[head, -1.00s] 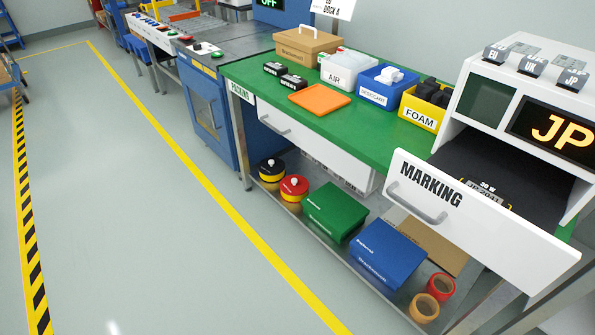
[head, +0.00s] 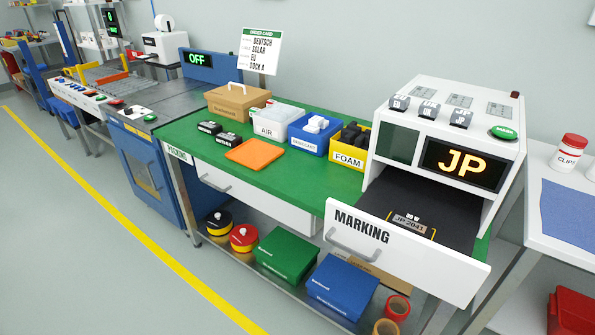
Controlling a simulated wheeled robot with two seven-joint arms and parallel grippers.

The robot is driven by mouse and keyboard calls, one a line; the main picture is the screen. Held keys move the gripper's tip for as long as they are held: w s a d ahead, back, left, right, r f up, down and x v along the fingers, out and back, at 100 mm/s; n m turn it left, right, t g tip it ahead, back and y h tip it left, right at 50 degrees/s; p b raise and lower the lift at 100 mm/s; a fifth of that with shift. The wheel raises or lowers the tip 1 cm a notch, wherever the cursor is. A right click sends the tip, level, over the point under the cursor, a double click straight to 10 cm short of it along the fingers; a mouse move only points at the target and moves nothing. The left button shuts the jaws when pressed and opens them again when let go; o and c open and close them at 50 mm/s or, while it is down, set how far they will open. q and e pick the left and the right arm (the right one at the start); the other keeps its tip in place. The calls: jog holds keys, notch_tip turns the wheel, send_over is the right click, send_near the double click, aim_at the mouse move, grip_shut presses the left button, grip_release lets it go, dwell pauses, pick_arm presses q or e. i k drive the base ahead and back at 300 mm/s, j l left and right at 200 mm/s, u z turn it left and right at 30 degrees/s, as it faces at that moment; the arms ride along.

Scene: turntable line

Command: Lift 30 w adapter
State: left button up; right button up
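The marking drawer (head: 462,262) is pulled out below the marking unit. On its black bed lies a dark item with a light "JP 2041" plate (head: 409,223) and small white print above it, between yellow corner marks. It is probably the 30 W adapter, but its outline blends into the black bed. Two small black blocks with white labels, one block (head: 209,127) and another (head: 229,139), lie on the green packing bench; their print is too small to read. Neither of my grippers is in view.
The marking unit (head: 507,133) shows "JP" and has a green button (head: 503,132) on top. An orange pad (head: 255,153), a cardboard box (head: 237,101) and AIR, DESICCANT and FOAM bins stand on the bench (head: 290,180).

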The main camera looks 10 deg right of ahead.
aim_at(423, 228)
jog(key=z, duration=0.4)
jog(key=l+z, duration=0.15)
jog(key=z, duration=0.6)
jog(key=i+j+z, duration=0.55)
jog(key=i+l, duration=0.05)
jog(key=l, duration=0.05)
